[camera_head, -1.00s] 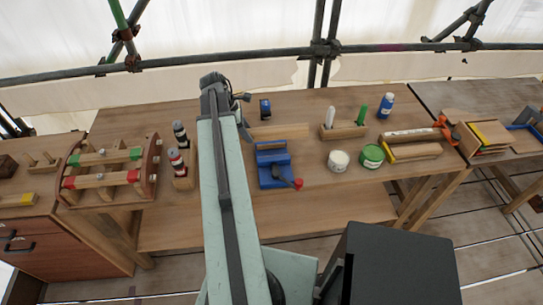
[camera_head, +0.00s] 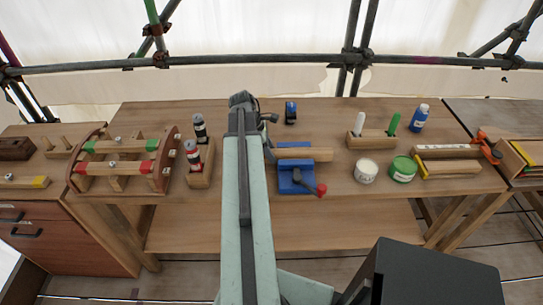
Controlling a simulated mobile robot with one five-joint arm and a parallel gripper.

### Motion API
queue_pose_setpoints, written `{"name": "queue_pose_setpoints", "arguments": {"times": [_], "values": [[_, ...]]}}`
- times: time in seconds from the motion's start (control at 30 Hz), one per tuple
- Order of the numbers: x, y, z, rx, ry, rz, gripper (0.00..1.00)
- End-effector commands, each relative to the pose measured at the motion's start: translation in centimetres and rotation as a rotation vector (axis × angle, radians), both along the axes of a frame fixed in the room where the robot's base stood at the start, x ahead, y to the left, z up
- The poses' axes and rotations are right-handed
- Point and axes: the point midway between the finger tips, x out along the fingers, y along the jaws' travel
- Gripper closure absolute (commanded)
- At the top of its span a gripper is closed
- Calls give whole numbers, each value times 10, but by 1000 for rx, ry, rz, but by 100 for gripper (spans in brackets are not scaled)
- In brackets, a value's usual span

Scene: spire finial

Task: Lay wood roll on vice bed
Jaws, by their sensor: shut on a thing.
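The pale wood roll (camera_head: 308,154) lies level across the far part of the blue vice (camera_head: 290,181), pointing left to right. Its right end sticks out past the vice. I cannot tell whether it rests on the vice bed or is held just above it. The vice has a dark handle with a red knob (camera_head: 321,190) at its front right. My gripper (camera_head: 271,152) is at the roll's left end, shut on it. My arm partly hides the gripper and that end of the roll.
Left of my arm stand a block with two dark bottles (camera_head: 199,177) and a wooden rack (camera_head: 119,167). Right of the vice are a white tin (camera_head: 366,171), a green tin (camera_head: 403,169) and a block with upright handles (camera_head: 371,139). A blue item (camera_head: 291,113) stands behind.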

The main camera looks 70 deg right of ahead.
Motion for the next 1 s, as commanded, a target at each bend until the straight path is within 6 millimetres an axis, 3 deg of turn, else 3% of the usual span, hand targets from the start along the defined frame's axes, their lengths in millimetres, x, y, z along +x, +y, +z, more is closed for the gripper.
{"name": "queue_pose_setpoints", "arguments": {"times": [0.17,0.2,0.27,0.67,0.87,1.0], "values": [[0,0,-3,0,1,0,100],[0,0,-2,0,0,-1,53],[0,0,-2,0,0,-1,37],[-1,0,3,1,0,-1,37],[7,3,30,1,0,0,37],[18,7,61,0,0,0,37]]}}
